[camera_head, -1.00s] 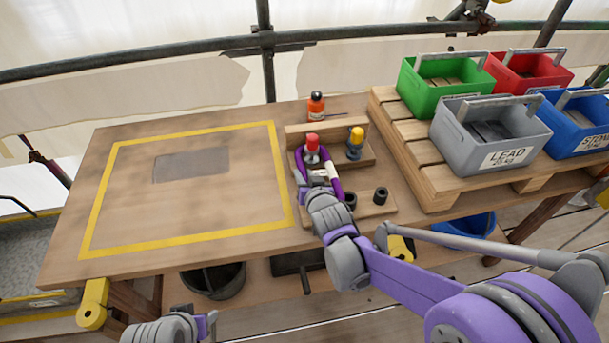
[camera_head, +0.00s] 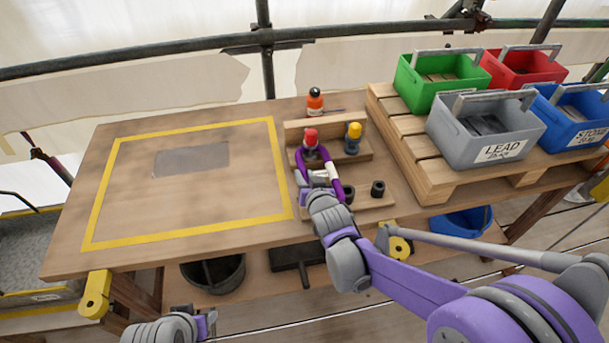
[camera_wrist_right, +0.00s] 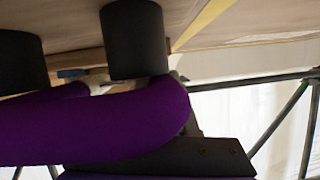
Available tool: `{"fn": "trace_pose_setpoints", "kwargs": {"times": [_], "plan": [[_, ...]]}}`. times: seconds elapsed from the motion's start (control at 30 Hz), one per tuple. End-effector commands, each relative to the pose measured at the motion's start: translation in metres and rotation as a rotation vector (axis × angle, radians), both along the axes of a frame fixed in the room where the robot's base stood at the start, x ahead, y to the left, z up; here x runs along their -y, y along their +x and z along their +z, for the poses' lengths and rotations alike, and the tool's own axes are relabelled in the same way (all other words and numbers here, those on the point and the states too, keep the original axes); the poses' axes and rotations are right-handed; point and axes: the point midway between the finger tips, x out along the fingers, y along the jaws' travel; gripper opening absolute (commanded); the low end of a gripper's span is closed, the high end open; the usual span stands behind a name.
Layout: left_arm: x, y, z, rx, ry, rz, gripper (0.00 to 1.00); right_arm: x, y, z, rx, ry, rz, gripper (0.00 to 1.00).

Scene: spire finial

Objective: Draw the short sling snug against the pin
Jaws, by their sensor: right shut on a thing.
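The short sling (camera_head: 337,187) is a purple loop with a white tag. My right gripper (camera_head: 318,182) is shut on the sling on the near side of the pin. In the right wrist view the purple sling (camera_wrist_right: 90,128) fills the left and middle, beside a dark gripper finger (camera_wrist_right: 190,158). My left gripper (camera_head: 207,325) shows only partly at the bottom edge, away from the sling; its jaws are unclear.
A yellow-topped pin (camera_head: 353,138) stands right of the red one. Black cylinders stand on the rack's near board, one (camera_head: 378,188) to the right. An orange bottle (camera_head: 315,101) is behind. A grey LEAD crate (camera_head: 470,145) sits on a pallet.

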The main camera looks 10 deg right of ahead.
Motion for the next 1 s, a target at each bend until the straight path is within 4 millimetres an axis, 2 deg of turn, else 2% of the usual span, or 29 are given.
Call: {"fn": "trace_pose_setpoints", "kwargs": {"times": [0.13,0.17,0.3,0.37,0.73,0.87,1.0], "plan": [[0.0,0.0,0.0,0.0,0.0,0.0,0.5,0.0,-0.002,-0.002,-0.005,0.001,-0.001,0.0],[0.0,0.0,0.0,0.0,0.0,0.0,0.5,0.0,-0.002,-0.002,-0.005,0.001,-0.001,0.29],[0.0,0.0,0.0,0.0,0.0,0.0,0.5,0.0,-0.002,-0.002,-0.005,0.001,-0.001,0.54],[0.0,0.0,0.0,0.0,0.0,0.0,0.5,0.0,-0.001,-0.001,-0.004,0.001,-0.001,0.62],[0.0,0.0,0.001,0.0,0.0,0.0,0.5,0.001,-0.007,0.002,-0.003,0.001,0.0,0.62],[0.0,0.0,0.004,0.001,0.0,0.0,0.5,0.002,-0.024,0.01,-0.003,0.001,0.0,0.62],[0.0,0.001,0.009,0.003,0.0,0.0,0.5,0.006,-0.051,0.021,-0.003,0.0,0.001,0.62]]}}
